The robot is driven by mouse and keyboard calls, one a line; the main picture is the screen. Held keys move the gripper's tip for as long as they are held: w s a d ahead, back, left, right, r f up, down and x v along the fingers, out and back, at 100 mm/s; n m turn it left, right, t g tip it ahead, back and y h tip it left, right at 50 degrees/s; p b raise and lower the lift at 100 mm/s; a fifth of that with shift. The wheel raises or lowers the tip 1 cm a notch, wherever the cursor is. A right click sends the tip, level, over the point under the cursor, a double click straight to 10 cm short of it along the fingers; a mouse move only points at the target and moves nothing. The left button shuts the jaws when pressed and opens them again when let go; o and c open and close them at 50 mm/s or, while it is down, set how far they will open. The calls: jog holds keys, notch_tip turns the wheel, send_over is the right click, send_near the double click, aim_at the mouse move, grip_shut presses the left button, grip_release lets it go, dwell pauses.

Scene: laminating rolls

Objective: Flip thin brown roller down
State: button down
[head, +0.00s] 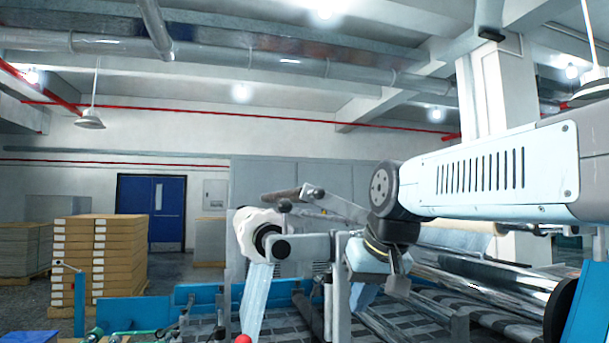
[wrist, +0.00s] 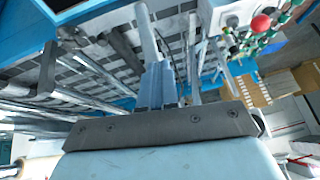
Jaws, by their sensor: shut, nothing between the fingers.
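The thin brown roller (head: 282,195) shows in the head view at the top of the laminating machine, left of my arm. I cannot make out the brown roller in the wrist view.
Metal rollers (head: 480,285) and a patterned bed (head: 455,310) lie right and below. A red knob (head: 243,339) stands at the front, and also shows in the wrist view (wrist: 261,22). Stacked boxes (head: 120,255) stand on the left. Open air lies above the brown roller.

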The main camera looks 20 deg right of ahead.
jog(key=w+d+r+t+y, duration=0.1)
jog(key=w+r, duration=0.5)
jog(key=r, duration=0.5)
jog(key=w+d+r+t+y, duration=0.1)
jog(key=w+r, duration=0.5)
jog(key=r, duration=0.5)
jog(key=w+d+r, duration=0.2)
jog(key=w+r, duration=0.3)
jog(key=r, duration=0.6)
jog(key=shift+w+r+m+t+y, duration=0.35)
jog(key=shift+w+m+t+y, duration=0.05)
jog(key=shift+d, duration=0.1)
jog(key=s+f+x, duration=0.2)
jog(key=x, duration=1)
jog(key=shift+w+a+f, duration=0.25)
jog(key=shift+a, duration=0.2)
